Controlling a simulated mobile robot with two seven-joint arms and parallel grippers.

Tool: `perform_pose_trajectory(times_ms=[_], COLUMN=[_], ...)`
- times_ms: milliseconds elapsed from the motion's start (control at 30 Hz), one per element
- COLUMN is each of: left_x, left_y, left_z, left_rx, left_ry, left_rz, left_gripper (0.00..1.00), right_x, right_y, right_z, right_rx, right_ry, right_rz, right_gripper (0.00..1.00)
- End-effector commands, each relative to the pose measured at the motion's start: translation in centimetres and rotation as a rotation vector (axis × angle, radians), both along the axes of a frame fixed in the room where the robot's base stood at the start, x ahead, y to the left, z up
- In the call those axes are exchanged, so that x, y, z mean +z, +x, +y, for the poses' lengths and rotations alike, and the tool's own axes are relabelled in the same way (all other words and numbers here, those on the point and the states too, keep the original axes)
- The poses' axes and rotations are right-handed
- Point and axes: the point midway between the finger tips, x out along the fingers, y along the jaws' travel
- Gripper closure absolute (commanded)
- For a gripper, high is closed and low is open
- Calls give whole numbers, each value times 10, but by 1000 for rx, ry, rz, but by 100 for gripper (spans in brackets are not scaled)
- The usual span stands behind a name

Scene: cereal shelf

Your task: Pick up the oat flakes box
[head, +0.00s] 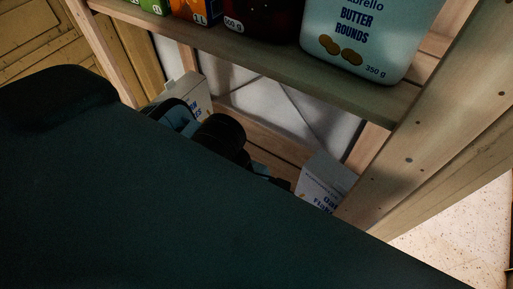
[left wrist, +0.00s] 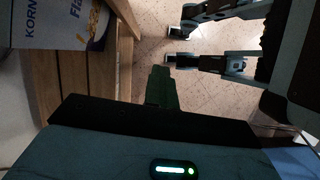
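The oat flakes box (head: 322,183) is white with dark blue lettering. In the head view it stands tilted in the picture at the right end of the lower shelf, its lower part hidden behind my dark arm. My right gripper (left wrist: 180,45) shows at the top of the left wrist view, its two fingers apart with nothing between them, over the speckled floor. A dark green finger-like part of my left gripper (left wrist: 161,88) rises in the middle of that view; whether it is open does not show. In the head view my arm hides most of the gripper area.
A corn flakes box (left wrist: 62,22) stands on the wooden shelf (left wrist: 125,60); it also shows in the head view (head: 196,93). The upper board (head: 270,65) carries a butter rounds pack (head: 357,35) and other goods. A wooden post (head: 425,110) bounds the shelf at right.

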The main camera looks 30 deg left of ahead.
Motion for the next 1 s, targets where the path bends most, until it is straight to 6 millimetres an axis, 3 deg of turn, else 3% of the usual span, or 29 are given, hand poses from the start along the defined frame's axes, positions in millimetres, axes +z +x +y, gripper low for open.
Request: perform_pose_trajectory(times_ms=[100, 700, 1000], left_x=[0, 1, 2], left_y=[0, 1, 1], left_z=[0, -1, 0], left_rx=[0, -1, 0], left_ry=[-1, -2, -3], left_rz=[-1, -3, -4], left_gripper=[99, 21, 20], right_x=[0, 2, 3], right_y=[0, 2, 3], right_z=[0, 4, 4], right_rx=[-1, -9, -9], right_ry=[1, 10, 10], right_rz=[0, -5, -8], right_gripper=[47, 47, 47])
